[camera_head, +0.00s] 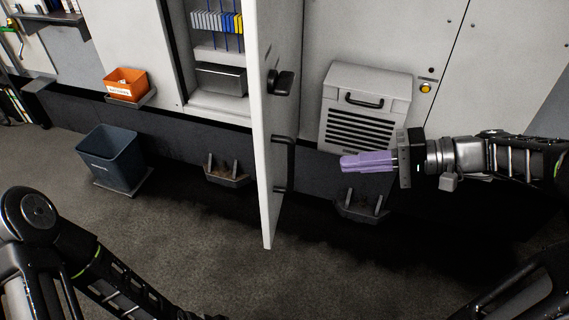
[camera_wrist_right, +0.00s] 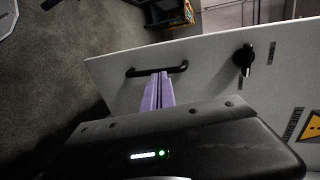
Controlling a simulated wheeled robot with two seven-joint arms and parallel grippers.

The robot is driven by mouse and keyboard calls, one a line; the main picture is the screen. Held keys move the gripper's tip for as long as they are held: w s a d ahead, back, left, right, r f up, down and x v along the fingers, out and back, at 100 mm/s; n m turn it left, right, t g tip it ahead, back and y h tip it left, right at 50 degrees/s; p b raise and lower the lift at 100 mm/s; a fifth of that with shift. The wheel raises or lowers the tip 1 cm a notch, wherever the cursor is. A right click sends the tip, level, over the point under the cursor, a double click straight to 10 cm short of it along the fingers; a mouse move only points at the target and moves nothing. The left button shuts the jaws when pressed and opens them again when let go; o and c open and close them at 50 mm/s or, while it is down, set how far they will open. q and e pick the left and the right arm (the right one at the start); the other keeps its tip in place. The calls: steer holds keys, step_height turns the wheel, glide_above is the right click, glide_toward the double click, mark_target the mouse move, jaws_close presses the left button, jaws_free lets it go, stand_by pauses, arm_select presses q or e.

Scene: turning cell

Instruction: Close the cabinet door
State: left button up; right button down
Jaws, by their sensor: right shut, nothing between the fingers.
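The cabinet door (camera_head: 274,60) is white and stands swung open toward me in the head view, seen nearly edge-on. It bears a black bar handle (camera_head: 284,165) and a black rotary latch (camera_head: 281,82) above it. The open cabinet (camera_head: 214,107) shows to its left. My right gripper (camera_head: 345,163), with purple fingers, is shut and empty to the right of the door. In the right wrist view the fingers (camera_wrist_right: 158,92) point toward the door (camera_wrist_right: 200,75) near its bar handle (camera_wrist_right: 155,69); contact cannot be made out. My left arm shows at lower left, its gripper out of view.
A grey vented box (camera_head: 366,105) sits on the wall right of the door. Dark brackets (camera_head: 227,173) stand low along the wall. An orange bin (camera_head: 126,82) and a blue-grey bin (camera_head: 111,157) are at left. The floor before the door is clear.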

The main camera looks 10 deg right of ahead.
steer(key=shift+f, duration=0.1)
glide_toward(270, 166)
steer(key=x, duration=0.6)
steer(key=shift+s+a+b, duration=0.1)
steer(key=shift+a+b, duration=0.15)
steer(key=shift+b, duration=0.1)
steer(key=shift+a, duration=0.15)
